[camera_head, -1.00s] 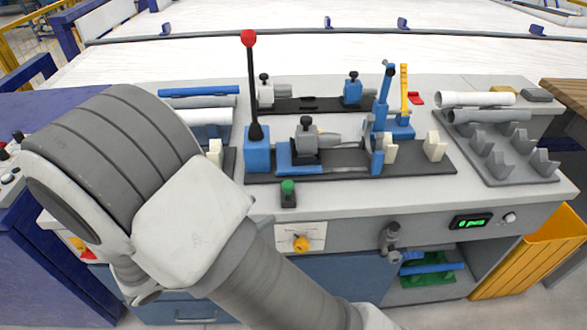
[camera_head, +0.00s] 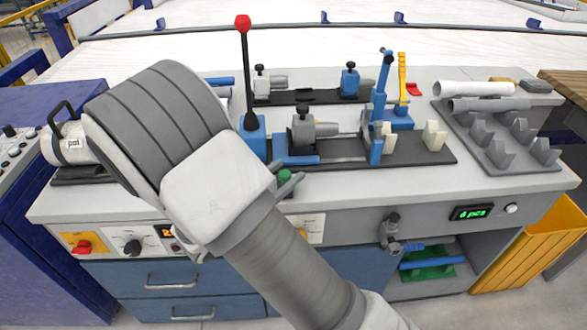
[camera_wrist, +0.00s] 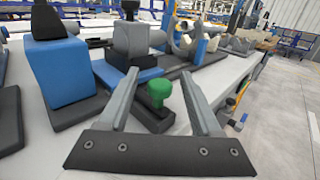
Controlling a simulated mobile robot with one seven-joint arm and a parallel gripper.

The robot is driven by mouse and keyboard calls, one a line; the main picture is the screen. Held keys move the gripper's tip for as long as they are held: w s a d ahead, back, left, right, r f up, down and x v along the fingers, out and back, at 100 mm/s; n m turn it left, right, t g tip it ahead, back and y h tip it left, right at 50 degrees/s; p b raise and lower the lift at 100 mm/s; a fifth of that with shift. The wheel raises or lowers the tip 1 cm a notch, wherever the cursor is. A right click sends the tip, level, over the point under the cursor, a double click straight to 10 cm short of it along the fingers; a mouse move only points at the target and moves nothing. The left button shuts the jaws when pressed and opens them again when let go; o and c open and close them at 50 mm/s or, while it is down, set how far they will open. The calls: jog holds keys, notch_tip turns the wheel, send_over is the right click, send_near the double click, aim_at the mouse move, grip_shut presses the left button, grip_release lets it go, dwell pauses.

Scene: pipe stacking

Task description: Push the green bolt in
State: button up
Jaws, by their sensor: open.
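The green bolt (camera_head: 284,175) has a round green head and stands in a small dark block at the front of the bench. In the wrist view the bolt (camera_wrist: 159,93) shows between the two fingers of my gripper (camera_wrist: 159,76). The fingers are open, with a gap on each side of the green head. In the camera_head view the grey fingertips (camera_head: 292,184) are close by the bolt, and my arm hides part of its block. I cannot tell whether a finger touches it.
A blue block with a red-knobbed lever (camera_head: 247,75) stands just behind the bolt. A grey clamp (camera_head: 303,125) sits on the dark fixture beside it. Pipes (camera_head: 474,88) lie at the right. The bench's front edge is close to the bolt.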

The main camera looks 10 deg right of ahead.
jog(key=shift+x, duration=1.7)
grip_shut()
